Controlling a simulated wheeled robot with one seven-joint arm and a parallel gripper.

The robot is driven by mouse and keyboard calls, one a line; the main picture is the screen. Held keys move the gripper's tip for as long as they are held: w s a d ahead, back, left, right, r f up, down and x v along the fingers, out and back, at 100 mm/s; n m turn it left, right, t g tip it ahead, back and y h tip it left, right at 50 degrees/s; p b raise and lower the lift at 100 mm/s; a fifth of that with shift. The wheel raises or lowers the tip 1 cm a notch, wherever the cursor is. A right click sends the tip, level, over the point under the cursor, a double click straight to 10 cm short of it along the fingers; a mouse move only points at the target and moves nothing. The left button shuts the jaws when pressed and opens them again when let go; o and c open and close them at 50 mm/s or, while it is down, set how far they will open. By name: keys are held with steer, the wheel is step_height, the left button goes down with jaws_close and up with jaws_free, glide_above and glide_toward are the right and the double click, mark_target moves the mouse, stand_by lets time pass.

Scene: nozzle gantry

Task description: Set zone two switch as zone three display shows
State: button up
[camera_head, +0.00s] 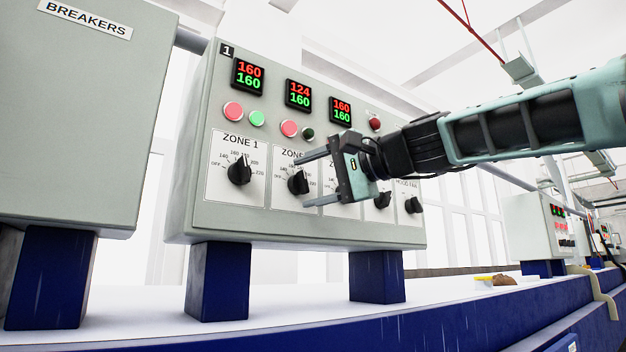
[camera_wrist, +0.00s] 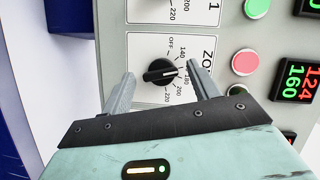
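The zone 2 switch (camera_head: 298,182) is a black rotary knob on a white dial plate. In the wrist view, the knob (camera_wrist: 160,72) sits between my fingers, its white mark pointing roughly toward the 160–180 part of the scale; a finger crowds the labels there. My gripper (camera_head: 305,180) is open, with a fingertip on each side of the knob and gaps to it; I cannot tell how deep they reach. The zone 3 display (camera_head: 340,109) reads red 160 over green 160. The zone 2 display (camera_head: 298,95) reads red 124 over green 160. My gripper mostly hides the zone 3 switch.
The zone 1 switch (camera_head: 239,171) is left of the zone 2 switch, under a display (camera_head: 248,76) reading 160 over 160. A hood fan knob (camera_head: 413,204) is at the right. Red and green buttons sit above the dials. A breakers cabinet (camera_head: 75,110) stands at left.

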stand_by(0.3)
steer(key=b+v, duration=0.4)
steer(key=v, duration=1.3)
steer(key=shift+s, duration=0.2)
steer(key=shift+d, duration=0.15)
steer(key=s+a+f+n+g+h+p, duration=0.1)
steer(key=a+f+g+h, duration=0.15)
steer(key=f, duration=0.75)
steer(key=s+a+f+n+g+h+p, duration=0.1)
steer(key=a+f+g+h+p, duration=0.15)
steer(key=f, duration=0.85)
steer(key=s+a+f+n+g+h, duration=0.15)
steer(key=a+f, duration=0.25)
steer(key=f, duration=0.6)
steer(key=s+d+f+n+g+h+p, duration=0.1)
steer(key=s+d+f+n+h, duration=0.2)
steer(key=s+f, duration=0.5)
steer(key=s+d+f+n+g+h+p, duration=0.2)
steer(key=s+d+f+n+h, duration=0.2)
steer(key=s+f, duration=0.5)
step_height(320, 180, down, 4)
steer(key=shift+s+d+f+n, duration=0.15)
steer(key=shift+s+d+n, duration=0.15)
steer(key=shift+n, duration=0.25)
